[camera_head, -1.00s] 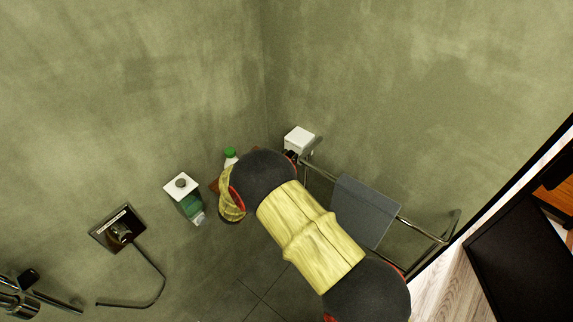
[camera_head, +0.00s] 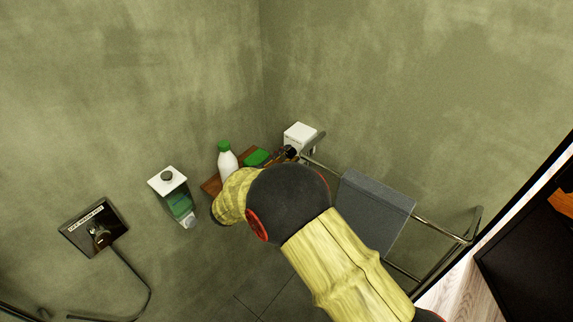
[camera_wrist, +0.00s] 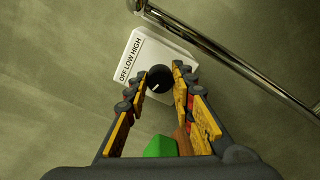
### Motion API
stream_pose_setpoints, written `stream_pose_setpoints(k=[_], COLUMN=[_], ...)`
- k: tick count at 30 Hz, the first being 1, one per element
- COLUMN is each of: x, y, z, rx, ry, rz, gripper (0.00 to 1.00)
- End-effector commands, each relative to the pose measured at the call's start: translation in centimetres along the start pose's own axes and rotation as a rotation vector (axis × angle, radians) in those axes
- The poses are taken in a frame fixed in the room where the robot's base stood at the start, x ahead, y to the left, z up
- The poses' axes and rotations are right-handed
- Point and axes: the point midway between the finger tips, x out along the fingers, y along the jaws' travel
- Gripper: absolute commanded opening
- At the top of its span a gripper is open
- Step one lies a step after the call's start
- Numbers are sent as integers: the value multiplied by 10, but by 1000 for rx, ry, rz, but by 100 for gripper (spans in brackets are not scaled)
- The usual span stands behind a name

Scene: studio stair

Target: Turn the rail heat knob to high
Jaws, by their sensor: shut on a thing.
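The rail heat control is a white box (camera_wrist: 150,52) marked OFF, LOW and HIGH. Its round black knob (camera_wrist: 159,77) carries a short pale mark on its lower part in the wrist view. My gripper (camera_wrist: 163,84) is shut on the knob, one fingertip on each side. In the head view the white box (camera_head: 299,133) is on the right wall near the corner. My gripper (camera_head: 288,154) is just below it there, partly behind my arm, and the knob is hidden.
A chrome rail (camera_head: 442,232) with a grey towel (camera_head: 374,208) runs right of the box. A wooden shelf (camera_head: 211,187) near the corner holds a white bottle (camera_head: 228,163) and a green item (camera_head: 256,157). A soap dispenser (camera_head: 175,197) is on the left wall.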

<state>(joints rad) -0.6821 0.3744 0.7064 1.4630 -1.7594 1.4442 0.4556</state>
Motion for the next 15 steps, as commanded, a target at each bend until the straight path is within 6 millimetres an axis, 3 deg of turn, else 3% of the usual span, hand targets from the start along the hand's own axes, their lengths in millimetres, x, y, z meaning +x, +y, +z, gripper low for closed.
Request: stream_pose_setpoints(k=[15], x=[0], y=[-2], z=[-1], rx=[259], ry=[0], rz=[-1], gripper=[0])
